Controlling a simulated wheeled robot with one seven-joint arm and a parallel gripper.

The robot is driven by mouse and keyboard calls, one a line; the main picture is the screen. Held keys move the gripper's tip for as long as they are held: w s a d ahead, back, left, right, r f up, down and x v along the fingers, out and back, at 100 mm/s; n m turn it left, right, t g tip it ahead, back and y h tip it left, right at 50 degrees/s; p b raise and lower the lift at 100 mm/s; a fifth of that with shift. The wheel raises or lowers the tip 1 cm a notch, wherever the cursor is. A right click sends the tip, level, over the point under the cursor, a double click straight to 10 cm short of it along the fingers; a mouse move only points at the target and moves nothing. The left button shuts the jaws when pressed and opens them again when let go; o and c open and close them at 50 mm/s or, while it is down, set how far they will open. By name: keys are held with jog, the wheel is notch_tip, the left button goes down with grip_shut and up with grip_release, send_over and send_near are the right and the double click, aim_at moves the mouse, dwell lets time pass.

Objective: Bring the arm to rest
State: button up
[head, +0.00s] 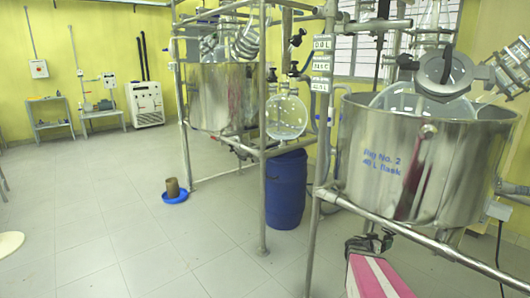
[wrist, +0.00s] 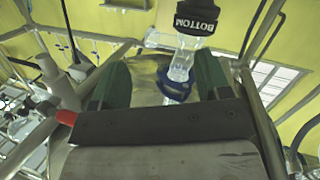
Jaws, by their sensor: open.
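My gripper (wrist: 162,82) shows in the wrist view as two dark green fingers standing apart above a dark bar. It is open. Behind the gap between the fingers are clear glassware (wrist: 182,66) and a blue fitting (wrist: 174,86). I cannot tell how far beyond the fingers they are, and I see no grip on them. A black cap marked BOTTOM (wrist: 196,18) is above the glass. I cannot make out my gripper in the head view.
A steel reactor vessel (head: 400,160) in a pipe frame stands close at the right. Another steel vessel (head: 222,97), a round glass flask (head: 286,117) and a blue drum (head: 286,188) stand farther back. A pink and white object (head: 376,278) is low in front.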

jog(key=s+a+r+n+g+y, duration=0.1)
jog(key=s+a+n+g+y, duration=0.1)
jog(key=a, duration=0.9)
jog(key=s+a+r+n+g+y, duration=0.1)
jog(key=s+a+n+y, duration=0.3)
jog(key=a, duration=0.7)
jog(key=s+a+r+n+g+y, duration=0.1)
jog(key=s+a+n+g+y, duration=0.2)
jog(key=s+a+y, duration=0.4)
jog(key=a+n+y, duration=0.1)
jog(key=a, duration=0.3)
jog(key=shift+a+r+g+y, duration=0.2)
jog(key=shift+a+g+y, duration=0.1)
jog(key=shift+a+g, duration=0.1)
